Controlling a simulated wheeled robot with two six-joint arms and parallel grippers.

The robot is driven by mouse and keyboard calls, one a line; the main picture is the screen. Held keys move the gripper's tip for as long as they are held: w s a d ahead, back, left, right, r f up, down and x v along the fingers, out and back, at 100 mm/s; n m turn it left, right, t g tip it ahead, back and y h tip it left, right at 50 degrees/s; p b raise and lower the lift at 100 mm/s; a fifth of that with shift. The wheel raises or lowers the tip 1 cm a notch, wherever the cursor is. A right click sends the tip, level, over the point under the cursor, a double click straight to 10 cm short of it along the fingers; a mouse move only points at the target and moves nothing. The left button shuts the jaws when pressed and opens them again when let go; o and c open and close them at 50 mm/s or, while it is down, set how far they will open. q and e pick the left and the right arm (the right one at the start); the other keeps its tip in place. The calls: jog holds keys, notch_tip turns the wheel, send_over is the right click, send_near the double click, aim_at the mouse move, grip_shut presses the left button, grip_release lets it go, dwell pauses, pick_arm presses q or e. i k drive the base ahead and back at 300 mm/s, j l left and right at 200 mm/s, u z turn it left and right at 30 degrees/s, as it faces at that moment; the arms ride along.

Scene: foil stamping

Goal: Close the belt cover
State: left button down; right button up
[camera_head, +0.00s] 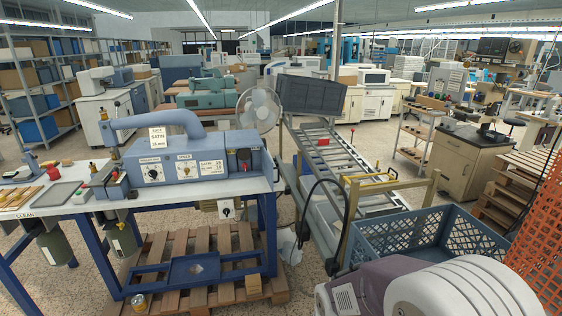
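A dark grey ribbed panel (312,94), which looks like the belt cover, stands raised and tilted at the far end of a long metal conveyor frame (330,150) right of centre. The frame is open on top, with crossbars and a small red part (323,142) showing. I cannot make out the panel's hinge. Neither of my grippers is in view.
A blue stamping machine (190,155) stands on a bench at the left. A yellow-barred frame (375,183), a blue-grey crate (400,235) and orange mesh (545,235) are on the right. A standing fan (258,108) is left of the panel. A wooden pallet (200,245) lies under the bench.

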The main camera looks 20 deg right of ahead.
aim_at(268, 163)
jog(key=i+l+u, duration=0.1)
jog(key=i+u, duration=0.4)
jog(key=i+l+u, duration=0.2)
jog(key=i+u, duration=0.15)
jog(key=u, duration=0.15)
jog(key=i+l+u, duration=0.1)
jog(key=u, duration=0.8)
jog(key=l+u, duration=0.15)
jog(key=u, duration=0.75)
jog(key=i+l+u, duration=0.1)
jog(key=u, duration=0.8)
jog(key=k+l+u, duration=0.1)
jog(key=l+u, duration=0.15)
jog(key=u, duration=0.65)
jog(key=l+u, duration=0.15)
jog(key=u, duration=0.75)
jog(key=k+u, duration=0.15)
jog(key=u, duration=0.75)
jog(key=k+u, duration=0.15)
jog(key=u, duration=0.75)
jog(key=j+u, duration=0.15)
jog(key=u, duration=0.75)
jog(key=k, duration=0.05)
